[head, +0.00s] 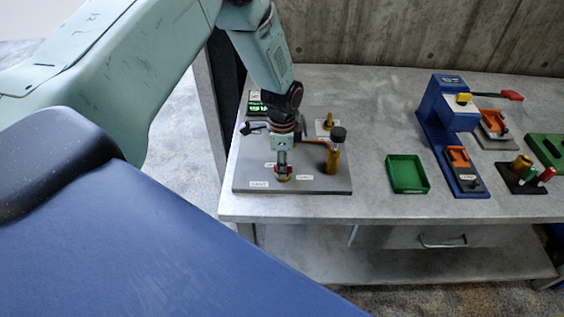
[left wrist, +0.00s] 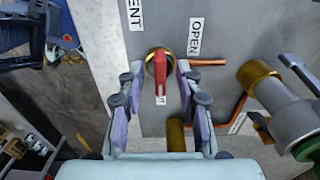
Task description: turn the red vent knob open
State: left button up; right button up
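The red vent knob (left wrist: 160,72) sits on a round brass base on a grey panel (left wrist: 218,22). In the left wrist view its red handle points down the picture, toward a small, partly hidden white label. The OPEN label (left wrist: 195,37) lies up and to the right of the knob, and a label ending in "ENT" is at the top. My left gripper (left wrist: 160,76) is open, with one finger on each side of the knob and small gaps visible. In the head view my left gripper (head: 284,170) points down over the panel and mostly hides the knob. My right gripper is not in view.
A brass cylinder with a black cap (head: 336,150) stands just right of my gripper. A copper pipe (left wrist: 207,62) runs right from near the knob. A green tray (head: 424,186) and a blue press (head: 438,125) stand farther right. Bare bench lies between panel and tray.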

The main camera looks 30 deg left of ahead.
pick_arm(q)
jog(key=shift+d, duration=0.15)
jog(key=shift+w+d, duration=0.1)
jog(key=shift+w, duration=0.1)
jog(key=c, duration=0.3)
jog(key=shift+s, duration=0.1)
grip_shut()
